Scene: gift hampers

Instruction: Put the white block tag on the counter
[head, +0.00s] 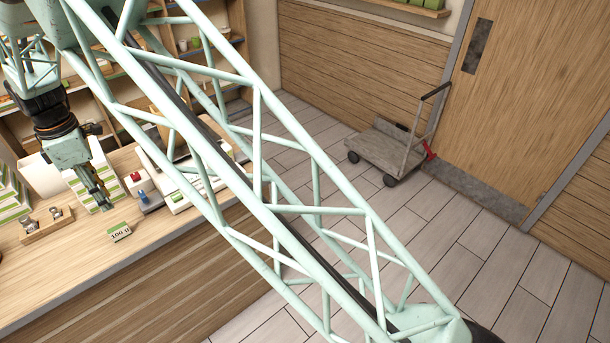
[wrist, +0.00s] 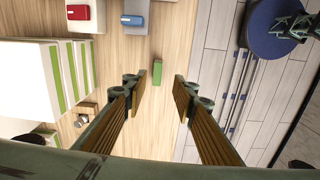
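A small block tag (head: 120,232) with a pale face, dark print and green on it stands on the wooden counter (head: 160,236), near its front edge. In the wrist view the tag (wrist: 157,73) shows as a narrow green block. I cannot make out a plain white block tag apart from it. My gripper (head: 106,206) points down above the counter, close to the tag. In the wrist view my gripper (wrist: 159,86) is open and empty, its fingers on either side of the tag's line, with the tag between and just beyond the tips.
White-and-green boxes (wrist: 28,80) stand left of the gripper in the wrist view. A small wooden holder (head: 47,226) with round items, a red-topped block (wrist: 78,12) and a blue-topped block (wrist: 132,20) are nearby. A cart (head: 390,150) stands on the floor.

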